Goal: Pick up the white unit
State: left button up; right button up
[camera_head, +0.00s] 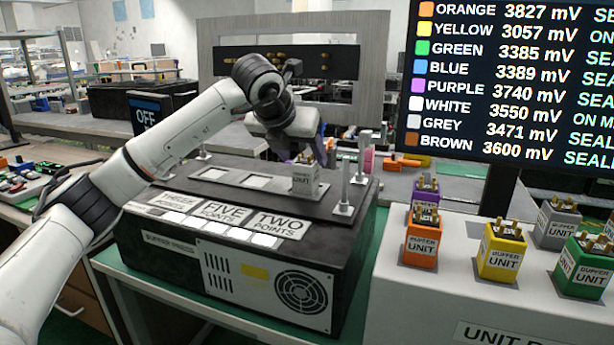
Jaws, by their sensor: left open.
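The white unit (305,182), a small pale block with a printed label, stands upright in the rightmost of the openings on top of the black buffer press (345,240). My left gripper (306,156) points down right over it. Its jaws are open at the top of the unit, beside its pins. I cannot tell whether the fingers touch it. My right gripper is not in view.
Metal posts (345,190) rise from the press next to the unit. Two other openings (257,181) are empty. Orange (421,238), yellow (502,252), purple, green and grey units stand on a pale stand at right. A screen (490,80) lists colours with voltages.

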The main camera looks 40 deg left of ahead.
pick_arm(q)
jog(key=x, duration=0.4)
jog(key=shift+d+f, duration=0.4)
jog(key=shift+f, duration=0.05)
jog(key=shift+w+f, duration=0.3)
jog(key=shift+r, duration=0.1)
jog(key=c, duration=1.2)
